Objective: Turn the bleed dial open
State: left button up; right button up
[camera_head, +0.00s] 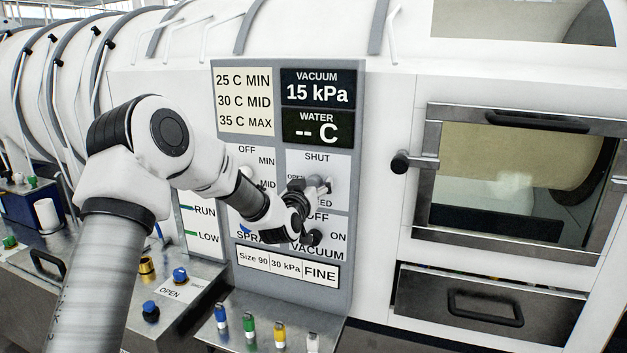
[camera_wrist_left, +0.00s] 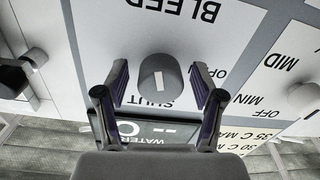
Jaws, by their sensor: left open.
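The bleed dial (camera_head: 319,183) is a grey round knob on the panel, under the word SHUT and partly hidden by my left gripper in the head view. In the left wrist view, which is upside down, the dial (camera_wrist_left: 160,82) has a white mark that lines up toward SHUT, with OPEN to one side and BLEED beyond. My left gripper (camera_head: 304,187) is open at the dial. In the wrist view its two fingers (camera_wrist_left: 159,70) stand on either side of the dial, with gaps visible. My right gripper is not in view.
The vacuum dial (camera_head: 311,238) sits just below. A heat dial (camera_wrist_left: 304,97) is beside the bleed dial. A black door knob (camera_head: 400,162) stands out to the right, next to a glass door (camera_head: 433,185). Coloured plugs (camera_head: 250,326) stand on the ledge below.

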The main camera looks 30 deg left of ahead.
pick_arm(q)
jog(key=shift+s, duration=0.1)
jog(key=shift+w, duration=0.2)
jog(key=c, duration=1.1)
jog(key=shift+c, duration=0.2)
jog(key=shift+m, duration=0.4)
jog(key=m, duration=0.4)
jog(key=shift+m, duration=0.3)
jog(key=m, duration=0.5)
jog(key=shift+m, duration=0.3)
jog(key=m+p, duration=0.1)
jog(key=m, duration=0.4)
jog(key=shift+m, duration=0.3)
jog(key=m+p, duration=0.1)
jog(key=m, duration=0.4)
jog(key=shift+f+h, duration=0.2)
jog(key=shift+h, duration=0.1)
jog(key=shift+m, duration=0.3)
